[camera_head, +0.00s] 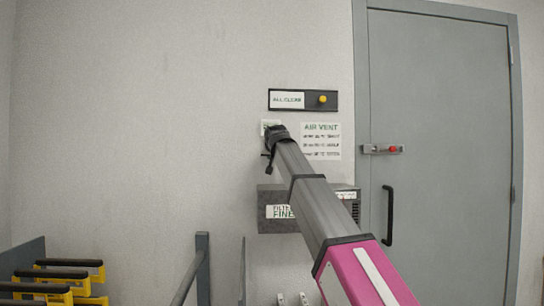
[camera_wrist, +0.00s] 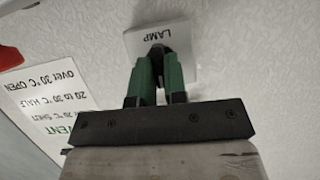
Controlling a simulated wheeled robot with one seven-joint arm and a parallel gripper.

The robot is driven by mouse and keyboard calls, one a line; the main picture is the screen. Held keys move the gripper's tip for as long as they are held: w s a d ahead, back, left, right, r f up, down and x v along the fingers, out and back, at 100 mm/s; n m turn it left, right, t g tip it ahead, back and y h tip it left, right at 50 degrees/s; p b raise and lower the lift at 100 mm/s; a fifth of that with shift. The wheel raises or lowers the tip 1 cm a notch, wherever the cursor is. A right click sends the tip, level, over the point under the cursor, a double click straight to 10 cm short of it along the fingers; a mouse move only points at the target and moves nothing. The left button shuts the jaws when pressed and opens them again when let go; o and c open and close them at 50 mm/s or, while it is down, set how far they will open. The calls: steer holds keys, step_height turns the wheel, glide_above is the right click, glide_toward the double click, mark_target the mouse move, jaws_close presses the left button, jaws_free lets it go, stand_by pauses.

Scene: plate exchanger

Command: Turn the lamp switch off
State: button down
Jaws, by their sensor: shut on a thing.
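The white lamp plate (camera_wrist: 184,45) is on the pale wall and reads LAMP, upside down in the wrist view. In the head view only a bit of the plate (camera_head: 265,124) shows above and left of my gripper (camera_head: 274,134). In the wrist view my gripper (camera_wrist: 158,56), with green fingers, reaches the lower part of the plate. Its fingertips are close together around the small dark switch (camera_wrist: 158,48) and are shut on it. The fingers hide most of the switch, so I cannot tell its position.
An ALL CLEAR panel (camera_head: 303,99) with a yellow knob is just above my gripper. An AIR VENT notice (camera_head: 321,141) is to its right. A grey box (camera_head: 280,222) is below. A grey door (camera_head: 440,140) stands right. A rack with yellow-and-black parts (camera_head: 66,275) is lower left.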

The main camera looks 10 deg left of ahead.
stand_by(0.6)
steer(key=c, duration=1.2)
jaws_free()
steer(key=shift+w, duration=0.1)
steer(key=shift+o, duration=0.2)
steer(key=v, duration=1)
steer(key=shift+s+r, duration=0.15)
steer(key=shift+s, duration=0.2)
